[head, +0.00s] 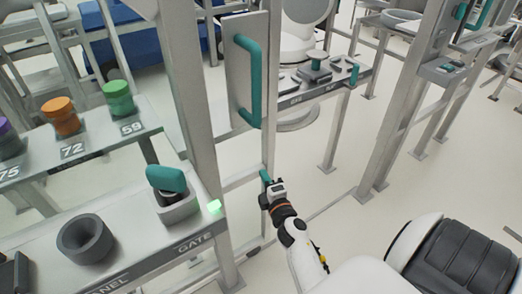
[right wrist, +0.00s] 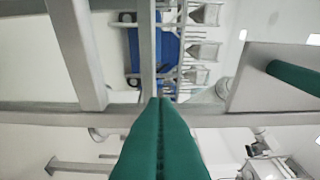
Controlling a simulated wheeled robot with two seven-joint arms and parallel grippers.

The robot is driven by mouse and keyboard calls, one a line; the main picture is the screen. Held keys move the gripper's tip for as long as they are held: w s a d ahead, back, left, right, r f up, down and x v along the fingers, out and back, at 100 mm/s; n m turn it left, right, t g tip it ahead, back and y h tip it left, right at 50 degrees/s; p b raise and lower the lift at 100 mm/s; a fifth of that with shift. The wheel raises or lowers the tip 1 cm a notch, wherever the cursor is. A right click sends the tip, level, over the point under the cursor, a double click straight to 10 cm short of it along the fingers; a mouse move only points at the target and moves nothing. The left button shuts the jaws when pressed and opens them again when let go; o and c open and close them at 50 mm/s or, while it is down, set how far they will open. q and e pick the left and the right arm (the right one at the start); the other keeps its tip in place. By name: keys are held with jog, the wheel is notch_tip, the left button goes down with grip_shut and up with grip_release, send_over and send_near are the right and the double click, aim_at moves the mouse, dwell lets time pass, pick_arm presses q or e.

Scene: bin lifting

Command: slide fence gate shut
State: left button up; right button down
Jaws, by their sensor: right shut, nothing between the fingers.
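The fence gate (head: 267,115) is a grey metal frame with a plate and a tall teal handle (head: 254,82). It stands at the left post, and a wide gap lies between it and the right post (head: 383,130). My right gripper (head: 265,175) has teal fingers, is shut and empty, and is low by the gate's edge, below the handle. In the right wrist view the shut fingers (right wrist: 160,135) point at a grey rail (right wrist: 205,119); I cannot tell whether they touch. The handle (right wrist: 295,77) is at upper right there. My left gripper is out of view.
At left, a panel marked GATE (head: 192,242) carries a teal-capped switch (head: 167,180) and a lit green lamp (head: 214,207). Numbered stands hold coloured knobs (head: 118,98). A shelf (head: 310,92) stands behind the gap. The floor in the gap is clear.

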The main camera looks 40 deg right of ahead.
aim_at(262, 144)
jog(key=x, duration=0.9)
jog(key=shift+w+d, duration=0.1)
jog(key=shift+w, duration=0.2)
jog(key=d, duration=0.3)
jog(key=shift+s+d+r+p, duration=0.1)
jog(key=shift+s+d+p, duration=0.1)
jog(key=shift+p, duration=0.15)
jog(key=shift+d, duration=0.3)
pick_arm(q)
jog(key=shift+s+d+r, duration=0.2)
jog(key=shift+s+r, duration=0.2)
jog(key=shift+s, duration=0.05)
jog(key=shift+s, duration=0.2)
